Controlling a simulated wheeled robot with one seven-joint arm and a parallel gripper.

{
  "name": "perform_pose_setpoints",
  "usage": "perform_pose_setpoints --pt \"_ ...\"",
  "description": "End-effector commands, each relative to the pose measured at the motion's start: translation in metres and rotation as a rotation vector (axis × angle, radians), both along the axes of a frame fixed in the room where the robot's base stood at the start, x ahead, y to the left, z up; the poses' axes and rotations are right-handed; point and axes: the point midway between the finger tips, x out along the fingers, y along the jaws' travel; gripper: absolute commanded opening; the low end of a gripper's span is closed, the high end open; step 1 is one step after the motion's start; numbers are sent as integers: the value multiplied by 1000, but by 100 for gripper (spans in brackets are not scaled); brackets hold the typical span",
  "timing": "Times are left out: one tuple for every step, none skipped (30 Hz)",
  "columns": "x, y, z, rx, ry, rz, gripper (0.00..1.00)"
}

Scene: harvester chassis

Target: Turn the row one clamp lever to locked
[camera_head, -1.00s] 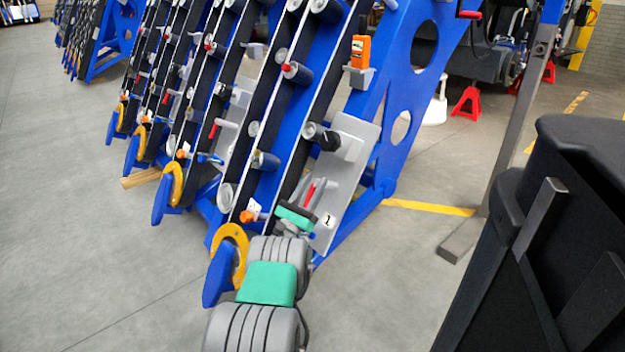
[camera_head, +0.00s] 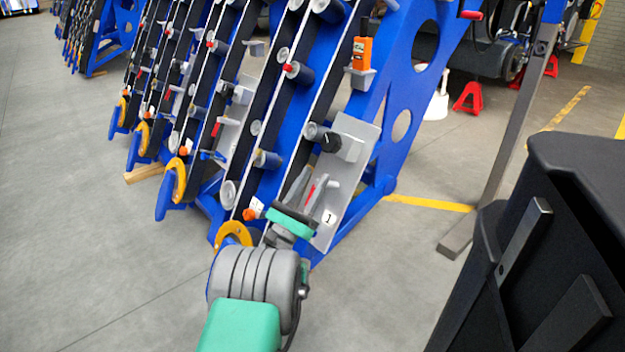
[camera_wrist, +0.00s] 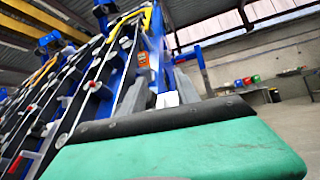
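The row one plate (camera_head: 357,133) is a pale grey panel on the front blue beam, with a "1" label (camera_head: 329,217) near its lower end. A red clamp lever (camera_head: 310,190) shows low on this plate, partly hidden by my fingers. My gripper (camera_head: 308,188) is just in front of it, its grey fingers apart, one on either side of the red in the picture. I cannot tell whether they touch it. In the wrist view, my gripper (camera_wrist: 164,92) also shows two separated fingers with a whitish patch between them; no red lever is clear there.
A black knob (camera_head: 330,142) sits above on the same plate, and an orange device (camera_head: 362,52) higher up. Another red lever (camera_head: 216,129) is on a row to the left. Orange rings (camera_head: 233,233) line the beam feet. A grey post (camera_head: 500,160) stands right. Floor left is clear.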

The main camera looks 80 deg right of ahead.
Motion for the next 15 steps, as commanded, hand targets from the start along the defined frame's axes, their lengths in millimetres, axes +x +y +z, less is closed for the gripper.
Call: perform_pose_setpoints --pt "-1 3 3 -1 0 -1 38" --pt "-1 5 3 -1 0 0 38" --pt "-1 6 3 0 0 0 38" --pt "-1 6 3 0 0 0 38" --pt "-1 6 3 0 0 0 38" --pt "-1 7 2 0 0 0 38" --pt "-1 7 2 0 0 0 38" --pt "-1 6 2 0 0 0 38" --pt "-1 6 2 0 0 0 38" --pt "-1 6 2 0 0 0 38" --pt "-1 6 2 0 0 0 36" --pt "1 6 3 1 5 4 33" --pt "6 5 5 3 17 11 31" --pt "14 4 8 5 36 24 28" --pt "32 3 14 12 81 52 25"
